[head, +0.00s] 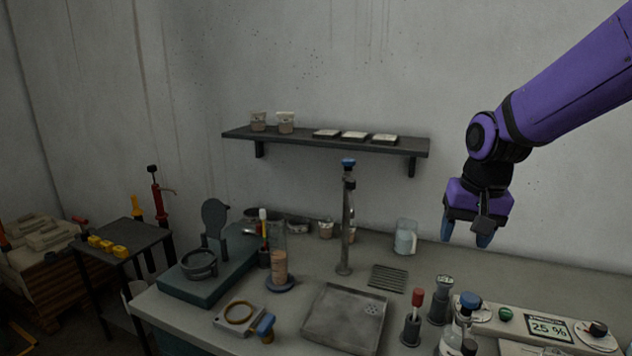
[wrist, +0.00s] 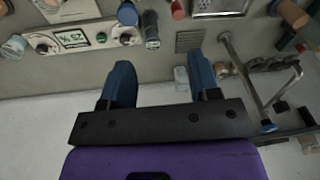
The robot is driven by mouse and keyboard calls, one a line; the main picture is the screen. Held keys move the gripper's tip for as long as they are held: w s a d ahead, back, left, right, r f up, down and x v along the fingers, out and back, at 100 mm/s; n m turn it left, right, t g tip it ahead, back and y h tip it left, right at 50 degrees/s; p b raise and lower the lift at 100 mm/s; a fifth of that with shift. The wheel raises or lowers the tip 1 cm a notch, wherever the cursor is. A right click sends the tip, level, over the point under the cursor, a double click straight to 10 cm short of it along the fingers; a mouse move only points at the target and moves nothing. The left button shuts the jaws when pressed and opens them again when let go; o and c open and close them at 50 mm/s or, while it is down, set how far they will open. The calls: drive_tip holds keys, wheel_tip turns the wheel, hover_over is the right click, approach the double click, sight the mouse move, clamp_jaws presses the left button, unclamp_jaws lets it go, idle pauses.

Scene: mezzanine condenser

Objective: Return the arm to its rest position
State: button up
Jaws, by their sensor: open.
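My purple arm reaches in from the upper right of the head view. My gripper (head: 466,239) hangs in the air above the back right of the workbench (head: 400,278), with its blue fingers pointing down. In the wrist view my gripper (wrist: 163,82) shows two blue fingers set well apart, open, with nothing between them. It touches nothing that I can see. A clear jar (head: 405,237) stands on the bench to the left of my gripper, apart from it.
A control panel reading 25 % (head: 548,328) sits at the front right. A tall tap column (head: 346,220), a metal tray (head: 346,318) and a red-topped tool in a holder (head: 413,320) stand on the bench. A wall shelf (head: 330,143) holds small containers. Air around my gripper is clear.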

drive_tip(key=s+d+r+n+t, duration=0.1)
drive_tip(key=s+r, duration=0.3)
drive_tip(key=s, duration=0.5)
drive_tip(key=s+d+r+n+t, duration=0.1)
drive_tip(key=s+d+r+t, duration=0.1)
drive_tip(key=s, duration=0.8)
wheel_tip(320, 180, up, 2)
drive_tip(key=shift+s+d+r+n, duration=0.2)
drive_tip(key=shift+s+d+n, duration=0.05)
drive_tip(key=shift+d+n, duration=0.2)
